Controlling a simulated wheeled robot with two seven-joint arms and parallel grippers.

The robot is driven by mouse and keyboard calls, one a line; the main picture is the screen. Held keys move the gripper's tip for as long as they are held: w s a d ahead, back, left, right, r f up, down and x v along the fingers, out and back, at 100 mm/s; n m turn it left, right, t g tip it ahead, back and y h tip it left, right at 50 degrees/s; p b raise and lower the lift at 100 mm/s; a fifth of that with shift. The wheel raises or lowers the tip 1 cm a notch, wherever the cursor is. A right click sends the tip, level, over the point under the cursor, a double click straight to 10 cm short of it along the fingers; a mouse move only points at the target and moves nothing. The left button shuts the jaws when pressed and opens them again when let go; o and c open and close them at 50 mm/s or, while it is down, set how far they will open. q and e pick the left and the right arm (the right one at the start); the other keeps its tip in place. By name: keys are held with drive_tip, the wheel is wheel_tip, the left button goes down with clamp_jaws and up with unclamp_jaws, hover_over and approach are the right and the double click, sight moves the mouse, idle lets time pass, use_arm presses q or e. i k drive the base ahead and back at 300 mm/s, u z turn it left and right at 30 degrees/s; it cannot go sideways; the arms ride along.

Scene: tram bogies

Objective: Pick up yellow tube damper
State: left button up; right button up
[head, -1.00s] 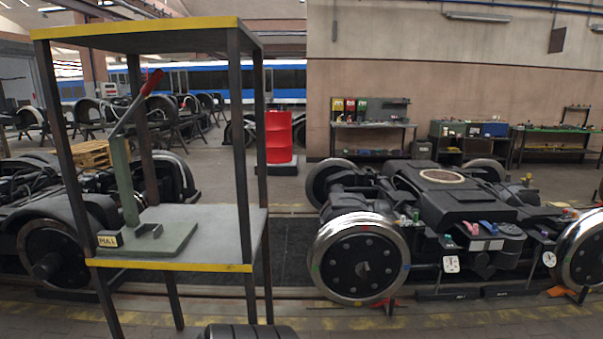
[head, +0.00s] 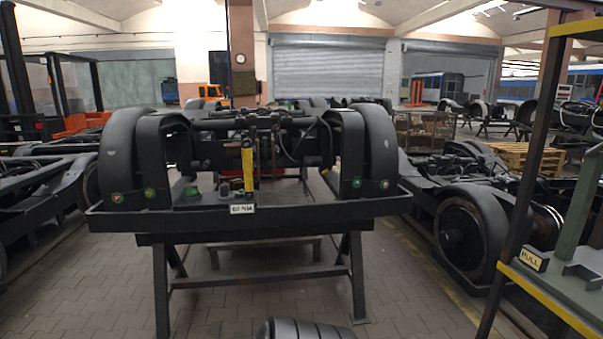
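A yellow tube damper (head: 248,168) stands upright in the middle of the black bogie frame (head: 290,205) ahead of me. Its lower end is just above the white number plate (head: 242,209) on the front beam; how it is fixed cannot be made out. Dark upright rods or links stand beside it on the right. Neither of my grippers shows in the head view.
The frame rests on a dark trestle stand (head: 258,284). The steel rack with yellow edges (head: 553,305) stands close at the right, beside a wheeled bogie (head: 470,235). Another bogie lies at the left.

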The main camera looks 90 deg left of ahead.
sight(246, 151)
drive_tip(key=u, duration=2.15)
drive_tip(key=i, duration=3.95)
drive_tip(key=u, duration=1.55)
